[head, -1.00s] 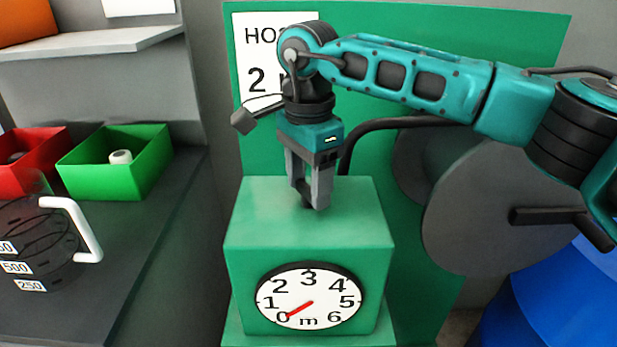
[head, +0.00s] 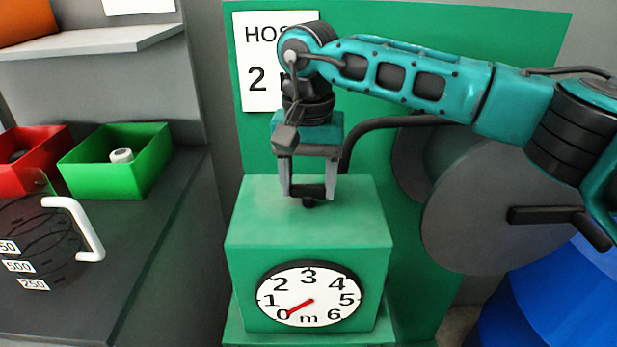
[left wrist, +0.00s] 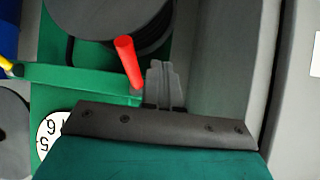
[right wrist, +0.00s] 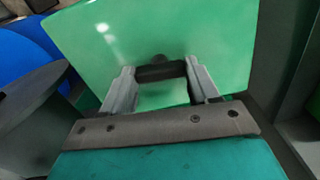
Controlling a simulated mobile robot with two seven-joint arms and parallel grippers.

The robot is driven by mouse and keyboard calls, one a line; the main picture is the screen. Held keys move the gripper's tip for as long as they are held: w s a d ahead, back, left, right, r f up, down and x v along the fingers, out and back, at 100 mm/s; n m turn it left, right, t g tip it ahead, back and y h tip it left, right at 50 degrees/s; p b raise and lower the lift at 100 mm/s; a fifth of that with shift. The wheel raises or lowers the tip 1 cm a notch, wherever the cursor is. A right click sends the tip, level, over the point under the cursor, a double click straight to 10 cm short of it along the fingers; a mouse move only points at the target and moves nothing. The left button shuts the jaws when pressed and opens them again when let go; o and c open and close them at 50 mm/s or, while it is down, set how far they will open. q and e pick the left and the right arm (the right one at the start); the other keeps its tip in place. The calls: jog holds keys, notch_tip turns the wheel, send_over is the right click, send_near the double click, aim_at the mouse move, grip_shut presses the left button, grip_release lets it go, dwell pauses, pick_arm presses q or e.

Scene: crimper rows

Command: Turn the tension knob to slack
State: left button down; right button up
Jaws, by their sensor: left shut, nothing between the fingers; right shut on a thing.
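The tension knob, a small dark bar-shaped piece (right wrist: 160,72), sits on top of the green machine box (head: 300,225). My right gripper (head: 308,192) points down at the box top, its two fingers shut on the ends of the knob. It shows the same in the right wrist view (right wrist: 162,85). On the box front, a white dial (head: 322,285) marked in m has its red needle near 0. My left gripper is outside the head view. In the left wrist view my left gripper (left wrist: 163,82) is shut and empty, close to a red handle (left wrist: 128,62).
A sign reading "2" (head: 262,85) is partly covered by my right arm. A large grey reel (head: 480,235) with a dark crank stands at right, above a blue drum (head: 540,300). Green (head: 140,185) and red bins and a clear jug (head: 40,240) stand at left.

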aim_at(308, 186)
jog(key=shift+n, duration=0.5)
jog(key=o, duration=1.1)
jog(key=shift+c, duration=0.2)
notch_tip(308, 186, up, 13)
